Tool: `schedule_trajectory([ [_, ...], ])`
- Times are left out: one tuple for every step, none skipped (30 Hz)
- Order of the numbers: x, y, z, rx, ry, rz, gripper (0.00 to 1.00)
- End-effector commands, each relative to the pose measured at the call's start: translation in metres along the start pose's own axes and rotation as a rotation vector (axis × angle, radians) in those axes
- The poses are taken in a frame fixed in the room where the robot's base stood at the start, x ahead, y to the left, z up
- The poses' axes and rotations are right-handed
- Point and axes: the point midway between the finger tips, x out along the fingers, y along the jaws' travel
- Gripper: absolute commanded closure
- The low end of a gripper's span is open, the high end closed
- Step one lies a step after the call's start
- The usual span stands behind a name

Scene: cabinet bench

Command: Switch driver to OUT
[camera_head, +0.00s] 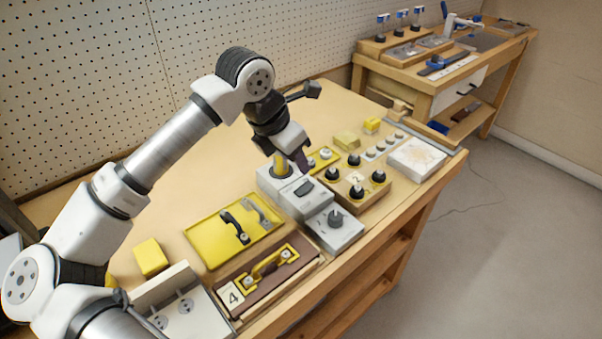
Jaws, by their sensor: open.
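The bench holds grey blocks with switch-like parts. One grey block (281,182) has a dark round ring with a yellow upright part (280,162). In front is a grey block with a dark rocker-like piece (304,188), and then a grey block with a dark knob (335,218). I cannot tell which is the driver switch, and no OUT mark is readable. My gripper (292,160) is open and points down at the yellow part. One dark finger shows right of it; the other finger is hidden. Contact cannot be told.
A yellow tray (215,252) with two handles and a brown board (238,283) marked 4 lie left. A wooden block (349,192) with several black knobs stands right of my gripper. A pegboard wall is behind; a second bench (431,86) stands at the back right.

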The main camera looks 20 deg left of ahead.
Motion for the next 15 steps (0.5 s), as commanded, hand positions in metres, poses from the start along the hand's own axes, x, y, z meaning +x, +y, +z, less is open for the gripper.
schedule_trajectory([
  [-0.010, 0.001, -0.001, -0.001, 0.000, 0.004, 0.58],
  [-0.015, 0.001, -0.001, -0.001, 0.000, 0.004, 0.58],
  [-0.022, 0.001, 0.000, 0.000, 0.001, 0.003, 0.58],
  [-0.027, 0.001, 0.000, -0.001, 0.000, 0.003, 0.58],
  [-0.031, 0.001, 0.000, -0.001, -0.001, 0.003, 0.58],
  [-0.036, 0.001, 0.000, -0.001, 0.000, 0.001, 0.58],
  [-0.039, 0.001, 0.000, 0.000, 0.001, 0.001, 0.58],
  [-0.042, 0.001, 0.000, 0.000, 0.001, 0.002, 0.58],
  [-0.045, 0.001, 0.000, -0.001, 0.000, 0.002, 0.58],
  [-0.046, 0.001, 0.000, -0.001, 0.000, 0.001, 0.58],
  [-0.047, 0.000, 0.000, -0.001, 0.000, 0.000, 0.58],
  [-0.048, 0.000, 0.000, -0.001, 0.000, -0.001, 0.58],
  [-0.049, 0.000, 0.000, -0.001, 0.000, -0.001, 0.58],
  [-0.049, 0.000, 0.000, -0.001, 0.000, -0.001, 0.58],
  [-0.049, 0.000, 0.000, -0.001, 0.000, -0.001, 0.58],
])
